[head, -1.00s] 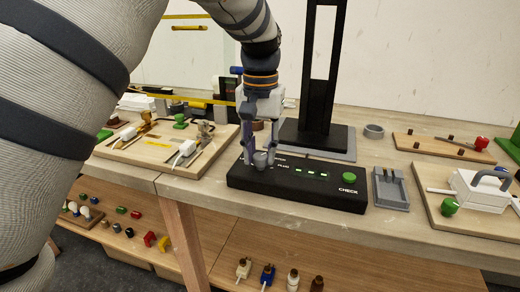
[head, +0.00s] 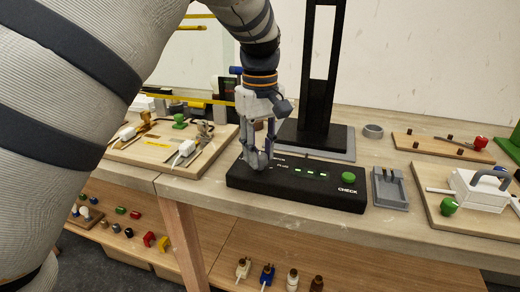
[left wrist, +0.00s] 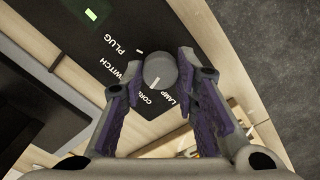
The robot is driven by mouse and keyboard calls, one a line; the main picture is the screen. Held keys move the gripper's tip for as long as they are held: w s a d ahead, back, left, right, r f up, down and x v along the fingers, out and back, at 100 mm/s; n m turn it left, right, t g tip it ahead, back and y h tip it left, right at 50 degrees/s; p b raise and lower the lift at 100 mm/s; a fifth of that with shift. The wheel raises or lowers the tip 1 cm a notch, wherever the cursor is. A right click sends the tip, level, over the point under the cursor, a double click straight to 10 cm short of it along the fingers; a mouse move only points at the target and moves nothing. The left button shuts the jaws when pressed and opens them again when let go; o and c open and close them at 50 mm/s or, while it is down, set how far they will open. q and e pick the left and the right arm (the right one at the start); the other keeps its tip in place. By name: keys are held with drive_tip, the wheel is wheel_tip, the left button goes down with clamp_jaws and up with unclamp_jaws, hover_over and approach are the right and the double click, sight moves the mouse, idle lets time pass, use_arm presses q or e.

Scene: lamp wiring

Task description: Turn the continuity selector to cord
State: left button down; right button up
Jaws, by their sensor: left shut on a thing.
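The continuity tester is a black box (head: 300,190) on the bench, with a green CHECK button (head: 348,178) and several lit green windows. Its selector is a round grey knob (left wrist: 160,70) with a white mark on its lower side, towards the CORD and LAMP labels; I cannot tell exactly which one it points to. The PLUG and SWITCH labels also show beside the knob. My left gripper (head: 258,162) points down over the box's left end, and also shows in the left wrist view (left wrist: 158,92). Its fingers are shut on the knob's sides. My right gripper is out of view.
A black upright stand (head: 318,100) rises right behind the box. A grey tray (head: 390,189) lies to its right, near a wooden board with a white handled case (head: 482,190). A board with white plugs (head: 145,151) lies left. The bench front edge is close.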

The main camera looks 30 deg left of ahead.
sight(260, 156)
use_arm(q)
drive_tip(key=shift+n, duration=0.7)
drive_tip(key=c, duration=1.2)
unclamp_jaws()
drive_tip(key=shift+c, duration=0.2)
wheel_tip(260, 156, up, 12)
